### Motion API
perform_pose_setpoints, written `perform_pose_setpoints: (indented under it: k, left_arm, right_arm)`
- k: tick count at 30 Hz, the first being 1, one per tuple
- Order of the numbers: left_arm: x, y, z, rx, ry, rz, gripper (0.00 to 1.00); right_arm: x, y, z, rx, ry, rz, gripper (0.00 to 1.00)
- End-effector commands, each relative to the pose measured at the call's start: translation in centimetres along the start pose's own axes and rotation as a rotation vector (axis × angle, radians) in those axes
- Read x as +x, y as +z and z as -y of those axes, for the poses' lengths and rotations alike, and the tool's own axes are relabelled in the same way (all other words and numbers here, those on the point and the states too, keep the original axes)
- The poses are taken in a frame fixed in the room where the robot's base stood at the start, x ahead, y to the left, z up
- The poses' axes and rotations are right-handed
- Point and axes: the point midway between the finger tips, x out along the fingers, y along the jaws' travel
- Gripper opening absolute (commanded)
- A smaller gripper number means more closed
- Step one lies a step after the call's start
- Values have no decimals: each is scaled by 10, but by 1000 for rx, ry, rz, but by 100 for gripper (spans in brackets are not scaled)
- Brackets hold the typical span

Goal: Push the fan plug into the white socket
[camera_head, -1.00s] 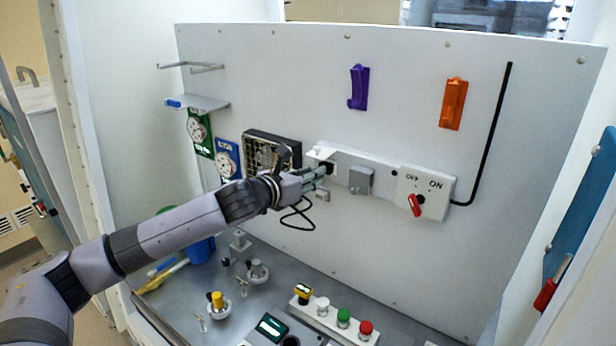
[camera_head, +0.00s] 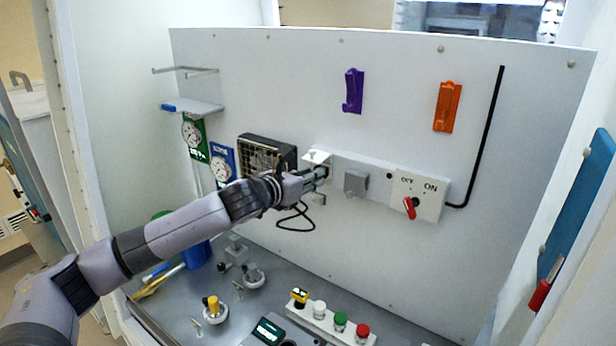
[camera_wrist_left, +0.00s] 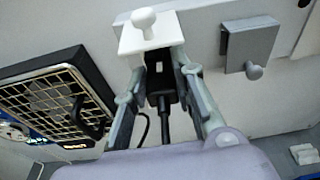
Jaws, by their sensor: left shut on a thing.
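The white socket (camera_head: 317,156) is on the back panel, right of the fan; it shows at the top of the left wrist view (camera_wrist_left: 150,38), with a white knob on its cover. My left gripper (camera_head: 322,173) is just below the socket cover. In the left wrist view its fingers (camera_wrist_left: 165,85) are shut on the black fan plug (camera_wrist_left: 160,82), whose cord runs down between them. The plug's front end is at the underside of the white cover; I cannot tell whether it is inside the socket. The black fan (camera_head: 267,155) with a tan grille hangs to the left. My right gripper is not in view.
A grey covered box (camera_head: 356,182) and an ON/OFF switch plate with a red handle (camera_head: 410,207) lie right of the socket. Purple (camera_head: 354,91) and orange (camera_head: 447,106) holders are higher up. Buttons, knobs and a blue container (camera_head: 197,253) occupy the bench below.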

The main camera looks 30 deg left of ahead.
Motion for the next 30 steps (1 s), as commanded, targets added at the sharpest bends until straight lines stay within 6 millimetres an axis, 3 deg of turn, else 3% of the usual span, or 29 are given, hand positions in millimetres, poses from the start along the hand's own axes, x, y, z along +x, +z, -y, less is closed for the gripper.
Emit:
perform_pose_setpoints:
  k: [5, 6, 15, 25, 30]
  left_arm:
    - [0, 3, 0, 1, -1, 6, 0]
    - [0, 3, 0, 0, -1, 7, 27]
    - [0, 2, 0, 0, 0, 4, 47]
    - [-2, 1, -1, 1, 1, 2, 47]
    - [-19, 1, -2, 5, 2, 2, 47]
  right_arm:
    - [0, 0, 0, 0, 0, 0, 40]
    - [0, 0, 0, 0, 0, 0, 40]
    - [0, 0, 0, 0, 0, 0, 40]
    - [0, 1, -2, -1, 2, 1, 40]
    - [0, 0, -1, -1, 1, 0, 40]
